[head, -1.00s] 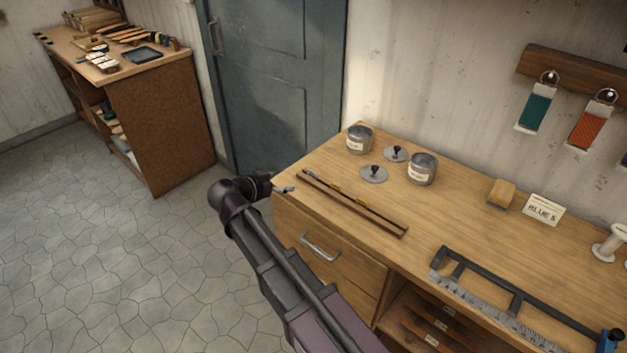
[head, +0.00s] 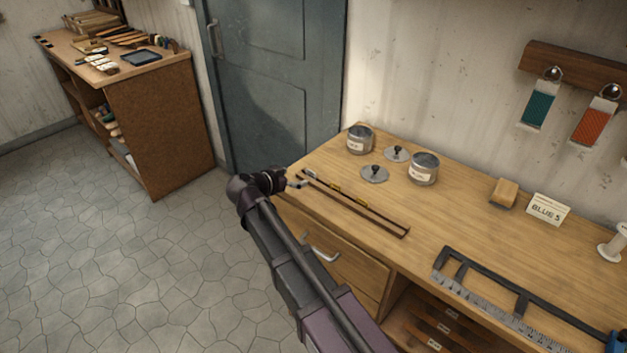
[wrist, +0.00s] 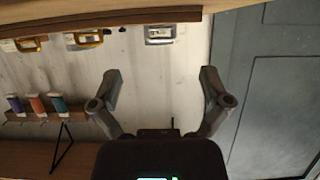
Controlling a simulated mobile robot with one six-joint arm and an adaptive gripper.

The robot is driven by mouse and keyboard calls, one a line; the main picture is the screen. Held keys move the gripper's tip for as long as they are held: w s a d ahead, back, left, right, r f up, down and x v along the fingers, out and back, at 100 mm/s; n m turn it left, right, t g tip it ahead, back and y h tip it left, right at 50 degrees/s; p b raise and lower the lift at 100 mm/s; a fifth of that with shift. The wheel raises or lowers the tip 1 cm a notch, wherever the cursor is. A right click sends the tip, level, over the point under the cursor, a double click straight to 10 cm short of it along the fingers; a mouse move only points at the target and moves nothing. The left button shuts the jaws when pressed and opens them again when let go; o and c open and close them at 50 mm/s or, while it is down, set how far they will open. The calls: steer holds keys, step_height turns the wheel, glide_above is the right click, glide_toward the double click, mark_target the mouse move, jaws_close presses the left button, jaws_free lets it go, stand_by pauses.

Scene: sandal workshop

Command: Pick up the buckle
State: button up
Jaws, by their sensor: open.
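A narrow brown wooden tray (head: 372,219) lies on the bench, with small buckles along it. In the wrist view a silver square buckle (wrist: 160,34) is ahead of my gripper (wrist: 160,76), roughly centred between the fingers and beyond their tips. Two gold buckles (wrist: 86,38) (wrist: 31,43) sit to its left in a row; they are tiny gold spots (head: 334,187) in the head view. My gripper is open and empty. In the head view it is at the tray's left end, by the bench corner. Which buckle is meant cannot be told.
Two metal tins (head: 360,140) (head: 424,168) and two knobbed lids (head: 374,173) (head: 397,154) stand behind the tray. A black-framed ruler tool (head: 487,298) lies to the right. A blue-grey door (head: 275,80) is behind. The bench between tray and ruler is clear.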

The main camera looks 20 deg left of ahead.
mark_target(310, 172)
steer(key=shift+x, duration=1.2)
steer(key=shift+b+x, duration=1.15)
steer(key=shift+x, duration=1.5)
steer(key=shift+r, duration=0.1)
steer(key=shift+c, duration=0.2)
steer(key=c, duration=0.8)
